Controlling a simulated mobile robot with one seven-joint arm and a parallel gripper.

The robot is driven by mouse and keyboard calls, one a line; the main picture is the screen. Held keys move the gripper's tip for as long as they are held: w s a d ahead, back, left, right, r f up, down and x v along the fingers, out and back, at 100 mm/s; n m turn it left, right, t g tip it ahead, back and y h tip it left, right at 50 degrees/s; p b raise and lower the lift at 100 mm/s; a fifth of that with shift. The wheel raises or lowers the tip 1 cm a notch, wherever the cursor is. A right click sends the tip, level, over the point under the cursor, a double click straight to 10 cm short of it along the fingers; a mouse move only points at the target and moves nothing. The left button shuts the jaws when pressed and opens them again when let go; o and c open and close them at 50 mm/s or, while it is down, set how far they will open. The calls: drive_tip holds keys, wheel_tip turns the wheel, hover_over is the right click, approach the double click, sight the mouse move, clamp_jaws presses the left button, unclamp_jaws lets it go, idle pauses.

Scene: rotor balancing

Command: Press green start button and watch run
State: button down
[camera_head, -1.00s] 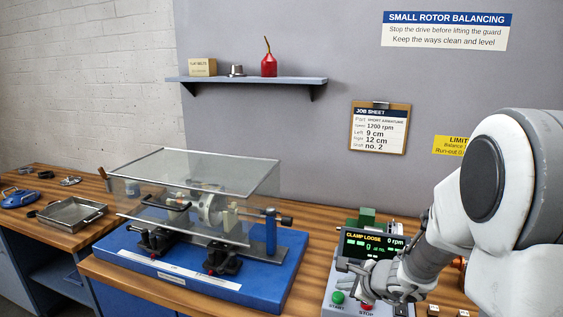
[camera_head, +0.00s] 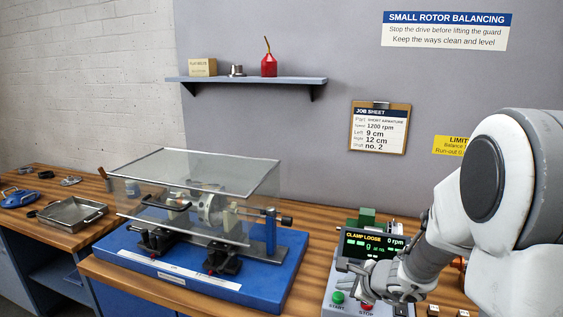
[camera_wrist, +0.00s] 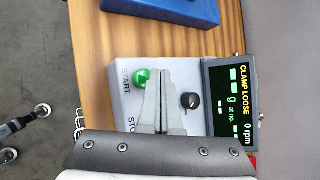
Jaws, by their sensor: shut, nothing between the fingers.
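The control box (camera_head: 327,303) stands on the wooden bench at the lower right of the head view. Its green start button (camera_head: 338,297) is at the front left, beside a red stop button (camera_head: 367,306). The display (camera_head: 374,243) reads "CLAMP LOOSE" and "0 rpm". My gripper (camera_head: 362,289) is shut and empty over the box's front panel. In the wrist view the shut fingertips (camera_wrist: 165,73) are beside the green button (camera_wrist: 140,78), and it is partly covered by a finger. I cannot tell if they touch it. The stop button is hidden there.
The balancing machine on its blue base (camera_head: 190,285) stands left of the box, under a closed clear guard (camera_head: 215,170). A black knob (camera_wrist: 189,100) is on the panel near the fingers. A metal tray (camera_head: 72,214) lies far left. A job sheet (camera_head: 380,128) hangs behind.

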drive_tip(key=shift+f, duration=0.15)
idle(0.3)
drive_tip(key=shift+f+b, duration=0.35)
drive_tip(key=shift+b, duration=0.35)
